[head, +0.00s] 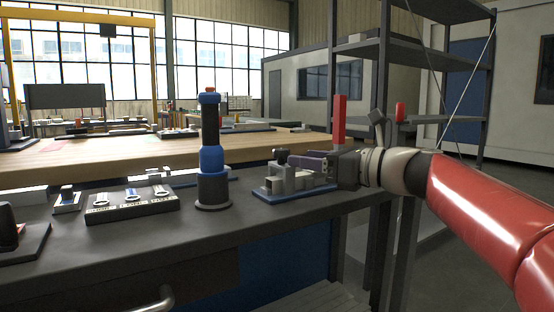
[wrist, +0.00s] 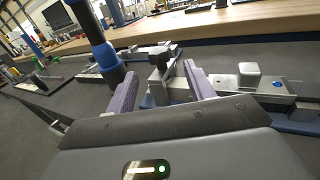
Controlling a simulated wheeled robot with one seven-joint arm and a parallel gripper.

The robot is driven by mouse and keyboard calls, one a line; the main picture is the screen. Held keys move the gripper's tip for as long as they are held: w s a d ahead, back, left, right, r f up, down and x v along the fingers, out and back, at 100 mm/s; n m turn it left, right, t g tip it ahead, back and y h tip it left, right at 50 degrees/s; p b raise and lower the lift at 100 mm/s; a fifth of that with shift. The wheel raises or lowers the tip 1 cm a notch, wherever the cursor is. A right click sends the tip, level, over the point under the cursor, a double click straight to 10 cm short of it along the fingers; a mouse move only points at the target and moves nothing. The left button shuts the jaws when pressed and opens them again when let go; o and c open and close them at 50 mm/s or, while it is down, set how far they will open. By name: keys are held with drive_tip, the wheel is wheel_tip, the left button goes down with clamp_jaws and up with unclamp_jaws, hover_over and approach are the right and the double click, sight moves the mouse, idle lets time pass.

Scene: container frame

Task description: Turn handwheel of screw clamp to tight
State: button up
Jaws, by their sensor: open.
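The screw clamp (head: 277,186) is a grey metal fixture on a blue base at the right end of the dark bench. A dark knob-like part (head: 282,156) stands up at its left; I cannot tell whether this is the handwheel. My gripper (head: 312,164) reaches in from the right, beside and partly over the clamp, hiding part of it. In the wrist view my gripper (wrist: 160,70) is open, its two purple-grey fingers on either side of a dark and grey clamp part (wrist: 158,83). Contact cannot be made out.
A blue-and-black upright cylinder (head: 211,160) stands left of the clamp. A dark tray (head: 132,206) with several labelled pieces lies further left. A metal shelf rack (head: 424,48) rises behind my arm. A wooden table (head: 100,155) is behind the bench.

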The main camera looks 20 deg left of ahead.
sight(281, 156)
drive_tip(key=x, duration=0.7)
drive_tip(key=shift+p, duration=0.3)
drive_tip(key=shift+c, duration=0.4)
drive_tip(key=c, duration=0.9)
drive_tip(key=shift+t, duration=0.3)
drive_tip(key=m+t+h, duration=0.1)
drive_tip(key=m+t, duration=0.1)
drive_tip(key=t, duration=0.1)
drive_tip(key=shift+s+m+h, duration=0.15)
drive_tip(key=shift+m+h, duration=0.15)
drive_tip(key=shift+h, duration=0.1)
drive_tip(key=m+t+h, duration=0.3)
drive_tip(key=t, duration=0.1)
drive_tip(key=shift+a+m+h+p, duration=0.1)
drive_tip(key=shift+m+h+p, duration=0.2)
drive_tip(key=shift+m+t+h+p, duration=0.4)
drive_tip(key=shift+m+t+h, duration=0.7)
drive_tip(key=shift+h, duration=0.45)
drive_tip(key=shift+m+t+h+p, duration=0.35)
drive_tip(key=shift+m+t+h, duration=0.55)
drive_tip(key=shift+m+h, duration=0.5)
drive_tip(key=shift+h, duration=0.35)
